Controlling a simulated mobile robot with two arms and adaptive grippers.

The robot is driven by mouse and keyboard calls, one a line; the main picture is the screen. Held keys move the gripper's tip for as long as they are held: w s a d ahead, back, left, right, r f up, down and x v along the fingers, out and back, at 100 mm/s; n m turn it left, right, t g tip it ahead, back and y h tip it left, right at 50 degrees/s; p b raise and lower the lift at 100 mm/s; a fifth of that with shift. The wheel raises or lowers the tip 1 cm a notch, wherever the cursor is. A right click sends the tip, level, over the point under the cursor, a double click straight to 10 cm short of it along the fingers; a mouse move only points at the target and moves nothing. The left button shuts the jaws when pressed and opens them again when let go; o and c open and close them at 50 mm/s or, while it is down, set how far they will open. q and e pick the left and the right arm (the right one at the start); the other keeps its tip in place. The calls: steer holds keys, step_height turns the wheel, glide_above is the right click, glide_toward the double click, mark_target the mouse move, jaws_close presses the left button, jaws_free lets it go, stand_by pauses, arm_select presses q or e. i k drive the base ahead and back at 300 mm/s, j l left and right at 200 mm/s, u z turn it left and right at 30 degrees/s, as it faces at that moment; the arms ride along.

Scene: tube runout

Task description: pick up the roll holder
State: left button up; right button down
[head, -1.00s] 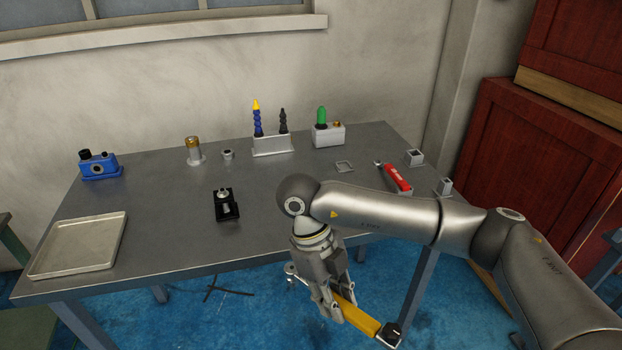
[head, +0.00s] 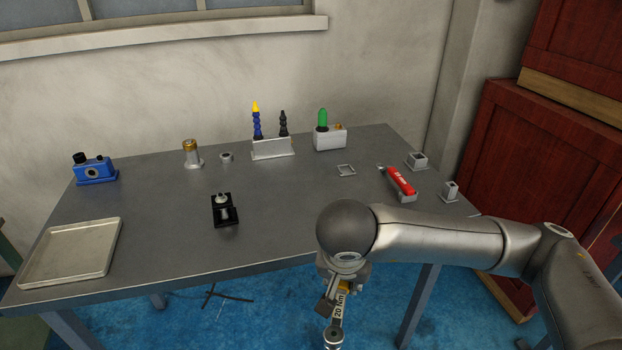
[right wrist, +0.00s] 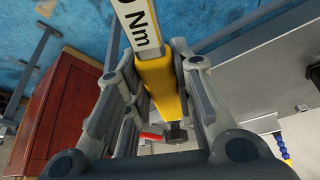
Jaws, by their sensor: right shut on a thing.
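My right gripper (head: 343,287) is shut on a yellow-handled tool (head: 339,306) with a white label reading "20 Nm". It holds the tool in front of the table's front edge, with the blue floor behind it in the picture. The tool also shows between the fingers in the right wrist view (right wrist: 159,83). My arm hides part of the gripper in the head view. A small black holder with a silver piece (head: 225,216) sits on the table, apart from the gripper. I cannot tell which item is the roll holder. My left gripper is not in view.
A tray (head: 34,268) lies at the table's left. A blue device (head: 95,171), a brass-topped cylinder (head: 191,153), a rack with nozzles (head: 272,149) and a white block (head: 330,138) stand along the back. A red tool (head: 401,181) rests at the right. The table's front middle is clear.

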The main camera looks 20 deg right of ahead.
mark_target(227, 215)
steer(key=i, duration=0.9)
